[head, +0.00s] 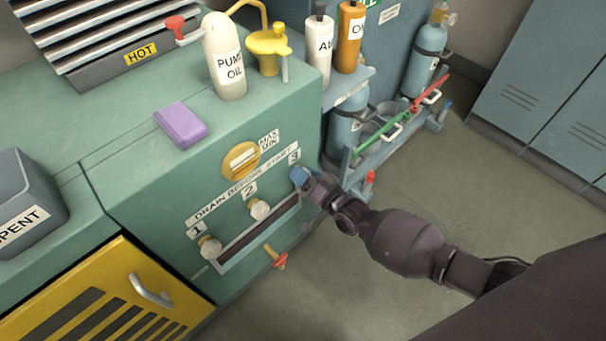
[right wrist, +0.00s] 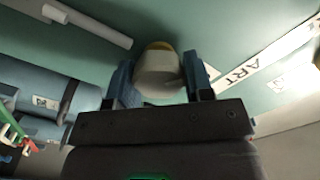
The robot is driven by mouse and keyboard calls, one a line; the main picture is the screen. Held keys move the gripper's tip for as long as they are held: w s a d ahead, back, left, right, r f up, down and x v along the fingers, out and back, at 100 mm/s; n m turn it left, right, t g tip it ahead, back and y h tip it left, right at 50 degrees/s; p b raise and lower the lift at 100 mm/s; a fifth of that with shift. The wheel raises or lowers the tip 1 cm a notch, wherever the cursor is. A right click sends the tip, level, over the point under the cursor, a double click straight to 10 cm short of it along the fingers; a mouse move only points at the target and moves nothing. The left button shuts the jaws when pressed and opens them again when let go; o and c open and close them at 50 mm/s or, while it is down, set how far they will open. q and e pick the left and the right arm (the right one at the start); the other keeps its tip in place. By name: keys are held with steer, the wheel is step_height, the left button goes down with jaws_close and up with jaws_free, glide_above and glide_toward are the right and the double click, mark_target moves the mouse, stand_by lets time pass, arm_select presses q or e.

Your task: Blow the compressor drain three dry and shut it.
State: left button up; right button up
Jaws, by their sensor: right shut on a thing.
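The compressor (head: 130,185) is a green cabinet with a strip reading "DRAIN BEFORE START" and drains marked 1, 2 and 3. Drain knob one (head: 210,247) and drain knob two (head: 259,209) are pale and free. My right gripper (head: 300,176) is at drain three, under the label 3, and covers it in the head view. In the right wrist view its blue fingers (right wrist: 158,85) are shut on the pale drain three knob (right wrist: 158,68), one finger on each side. Whether that drain is open or shut cannot be told. My left gripper is not in view.
A dark slot (head: 240,240) runs below the drains, with a red-handled valve (head: 277,258) under it. A purple block (head: 181,125), a pump oil bottle (head: 224,58) and a yellow oil can (head: 268,50) stand on top. A cylinder rack (head: 385,150) stands beyond my right arm. Open floor lies in front.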

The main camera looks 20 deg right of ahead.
steer(key=m, duration=0.2)
steer(key=m+b, duration=0.1)
steer(key=shift+s+f+m, duration=0.1)
steer(key=shift+f+m, duration=0.2)
steer(key=shift+m, duration=0.1)
steer(key=m+b, duration=0.1)
steer(key=m, duration=0.2)
steer(key=shift+f+m, duration=0.1)
steer(key=shift+m, duration=0.2)
steer(key=m+b, duration=0.1)
steer(key=m, duration=0.2)
steer(key=shift+m+b, duration=0.4)
steer(key=shift+m, duration=0.4)
steer(key=o, duration=0.9)
steer(key=shift+r, duration=0.2)
steer(key=shift+d, duration=0.1)
steer(key=p+v, duration=0.1)
steer(key=v, duration=0.9)
steer(key=shift+s+d, duration=0.1)
steer(key=shift+s, duration=0.2)
